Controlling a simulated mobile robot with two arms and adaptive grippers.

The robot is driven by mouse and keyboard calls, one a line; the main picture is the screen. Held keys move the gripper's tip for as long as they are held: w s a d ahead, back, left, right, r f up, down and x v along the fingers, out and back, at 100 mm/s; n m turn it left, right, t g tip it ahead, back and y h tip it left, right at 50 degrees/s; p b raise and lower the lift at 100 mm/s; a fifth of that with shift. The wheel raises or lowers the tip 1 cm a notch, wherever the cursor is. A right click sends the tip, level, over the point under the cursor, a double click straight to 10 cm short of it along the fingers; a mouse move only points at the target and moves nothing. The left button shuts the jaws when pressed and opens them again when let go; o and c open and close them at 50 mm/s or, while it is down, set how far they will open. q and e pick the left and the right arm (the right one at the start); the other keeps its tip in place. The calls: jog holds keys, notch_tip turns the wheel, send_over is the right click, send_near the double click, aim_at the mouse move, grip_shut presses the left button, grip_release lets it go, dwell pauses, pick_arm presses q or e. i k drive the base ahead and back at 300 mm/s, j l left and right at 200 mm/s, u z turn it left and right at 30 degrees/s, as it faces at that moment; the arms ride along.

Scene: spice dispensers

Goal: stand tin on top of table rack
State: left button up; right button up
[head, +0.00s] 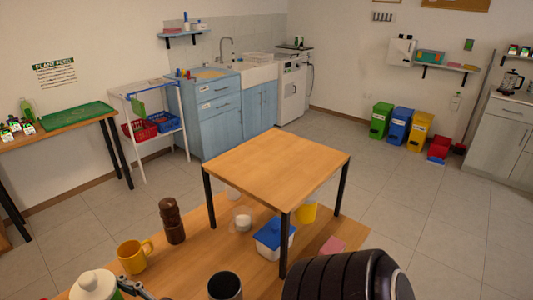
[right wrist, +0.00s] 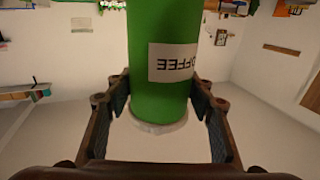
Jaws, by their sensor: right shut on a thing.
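The tin (right wrist: 160,60) is green with a white lid and a COFFEE label, which appears upside down in the right wrist view. My right gripper (right wrist: 160,108) is shut around it, with one finger on each side. In the head view, the white lid of the tin (head: 94,283) shows at the bottom left, with a sliver of green and a finger beside it. The rest is cut off by the frame. The table rack (head: 275,168) is a raised wooden top on black legs, standing on the wooden table, with its top bare. My left gripper is not in view.
A yellow mug (head: 133,256), a brown mill (head: 171,221) and a dark cylinder (head: 225,286) stand on the table (head: 203,253) between the tin and the rack. A blue-lidded box (head: 273,240), a glass (head: 242,218) and a yellow cup (head: 307,211) are around or under the rack.

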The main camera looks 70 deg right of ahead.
aim_at(285, 181)
jog(key=j+z, duration=0.2)
jog(key=z, duration=0.25)
jog(key=j+z, duration=0.15)
jog(key=z, duration=0.25)
jog(key=k+j+z, duration=0.1)
jog(key=z, duration=0.35)
